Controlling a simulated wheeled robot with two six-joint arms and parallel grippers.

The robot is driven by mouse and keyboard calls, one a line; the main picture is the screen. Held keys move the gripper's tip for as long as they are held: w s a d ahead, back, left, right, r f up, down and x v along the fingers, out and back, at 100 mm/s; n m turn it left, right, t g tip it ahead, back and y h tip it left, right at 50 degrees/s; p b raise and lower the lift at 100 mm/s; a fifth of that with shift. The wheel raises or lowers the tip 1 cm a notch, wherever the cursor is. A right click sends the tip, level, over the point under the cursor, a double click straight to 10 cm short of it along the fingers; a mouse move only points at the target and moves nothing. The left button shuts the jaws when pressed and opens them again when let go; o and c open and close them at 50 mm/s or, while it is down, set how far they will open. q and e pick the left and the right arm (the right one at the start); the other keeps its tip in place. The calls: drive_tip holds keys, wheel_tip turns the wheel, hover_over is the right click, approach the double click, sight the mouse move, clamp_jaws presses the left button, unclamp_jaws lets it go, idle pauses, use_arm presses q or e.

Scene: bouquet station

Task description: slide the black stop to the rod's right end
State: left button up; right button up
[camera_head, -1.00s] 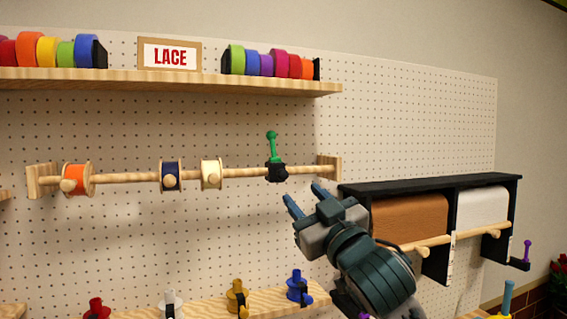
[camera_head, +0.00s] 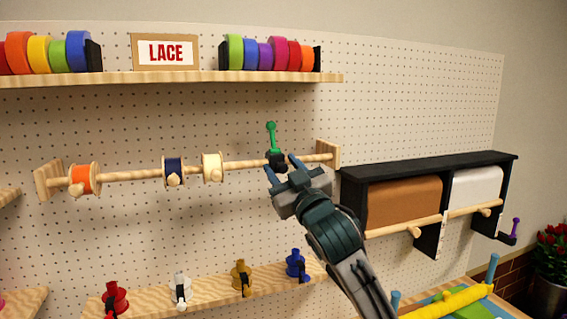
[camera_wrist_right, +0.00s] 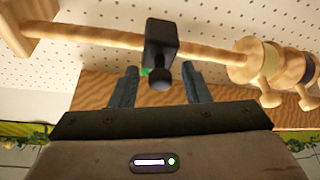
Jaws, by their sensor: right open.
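That view is turned over, so the end bracket (camera_wrist_right: 28,20) appears at left. My left gripper is not in view.
Orange (camera_head: 84,179), dark blue (camera_head: 174,171) and cream (camera_head: 212,167) spools hang on the rod left of the stop. A shelf with ribbon rolls (camera_head: 170,78) is above. A black paper-roll holder (camera_head: 352,195) stands at right. The rod between stop and right bracket is clear.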

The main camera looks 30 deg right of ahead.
clamp_jaws()
drive_tip(key=shift+d, duration=0.1)
drive_tip(key=s+d+b, duration=0.2)
drive_tip(key=d+b, duration=0.6)
drive_tip(key=shift+d, duration=0.4)
unclamp_jaws()
drive_tip(key=shift+s, duration=0.1)
